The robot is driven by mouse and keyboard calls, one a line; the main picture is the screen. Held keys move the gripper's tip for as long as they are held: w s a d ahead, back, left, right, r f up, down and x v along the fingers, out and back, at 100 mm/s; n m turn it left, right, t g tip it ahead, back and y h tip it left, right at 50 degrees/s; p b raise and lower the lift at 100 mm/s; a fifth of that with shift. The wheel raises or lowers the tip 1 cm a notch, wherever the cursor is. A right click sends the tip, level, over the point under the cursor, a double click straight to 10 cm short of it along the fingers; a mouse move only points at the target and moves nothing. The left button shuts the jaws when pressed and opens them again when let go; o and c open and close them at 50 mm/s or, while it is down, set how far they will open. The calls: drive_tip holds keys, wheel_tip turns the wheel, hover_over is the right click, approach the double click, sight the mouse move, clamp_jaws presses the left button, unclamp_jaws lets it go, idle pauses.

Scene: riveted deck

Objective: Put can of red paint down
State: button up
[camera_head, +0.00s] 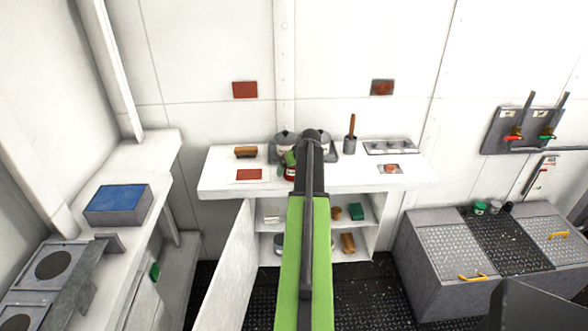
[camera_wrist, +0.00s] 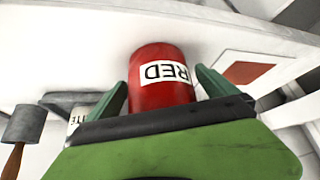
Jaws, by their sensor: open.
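The can of red paint (camera_head: 290,174) is at the white counter (camera_head: 225,182), partly hidden behind my arm in the head view. In the wrist view the red can (camera_wrist: 160,97) carries a white label reading RED, upside down in the picture. My gripper (camera_wrist: 160,78) is open, with one green finger on each side of the can. Small gaps seem to show beside it. In the head view only one green finger of my gripper (camera_head: 291,158) shows clearly. Whether the can's base fully rests on the counter is hard to tell.
A red square (camera_head: 249,174) and a brown-handled block (camera_head: 246,152) lie left of the can. Dark-lidded pots (camera_head: 284,138) stand behind it. The cabinet door (camera_head: 232,265) below hangs open.

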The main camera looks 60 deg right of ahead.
drive_tip(key=p+v, duration=0.9)
drive_tip(key=v, duration=0.3)
drive_tip(key=shift+p, duration=0.4)
